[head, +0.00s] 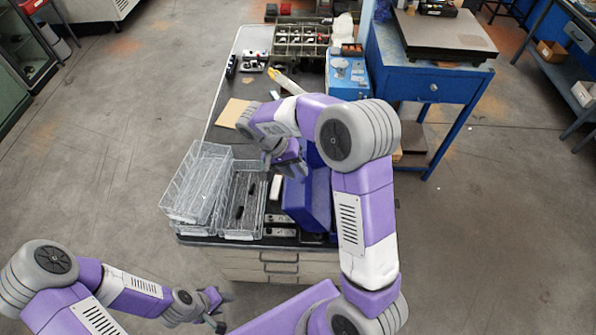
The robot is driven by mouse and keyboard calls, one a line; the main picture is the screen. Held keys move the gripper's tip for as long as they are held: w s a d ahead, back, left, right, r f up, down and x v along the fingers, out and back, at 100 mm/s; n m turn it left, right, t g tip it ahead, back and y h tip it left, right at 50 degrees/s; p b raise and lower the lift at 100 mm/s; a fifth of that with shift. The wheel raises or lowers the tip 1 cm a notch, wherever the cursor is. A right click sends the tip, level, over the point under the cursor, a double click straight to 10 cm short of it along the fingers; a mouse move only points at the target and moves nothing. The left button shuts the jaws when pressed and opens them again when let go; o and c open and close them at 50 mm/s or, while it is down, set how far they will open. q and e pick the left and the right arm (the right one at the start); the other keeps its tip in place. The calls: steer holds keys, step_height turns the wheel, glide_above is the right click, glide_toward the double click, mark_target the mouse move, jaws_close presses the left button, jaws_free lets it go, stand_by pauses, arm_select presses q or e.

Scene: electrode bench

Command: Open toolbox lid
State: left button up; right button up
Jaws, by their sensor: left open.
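The blue toolbox (308,205) stands at the front right of the bench top, partly hidden behind my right arm. I cannot tell from this view how its lid stands. My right gripper (281,172) is over the bench at the toolbox's upper left side, close to it. Whether it touches the box, and how its fingers are set, is not clear. My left gripper (224,311) is open and empty, low in front of the bench and away from the toolbox.
Two wire baskets (196,185) stand on the bench left of the toolbox. Small metal parts (279,218) and a white block (276,187) lie between. A blue box (343,75) and a parts tray (300,40) are further back. A blue table (455,90) stands right.

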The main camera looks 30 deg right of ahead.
steer(key=shift+w+x, duration=0.25)
steer(key=shift+x, duration=1)
steer(key=shift+s, duration=0.1)
jaws_close()
stand_by(0.4)
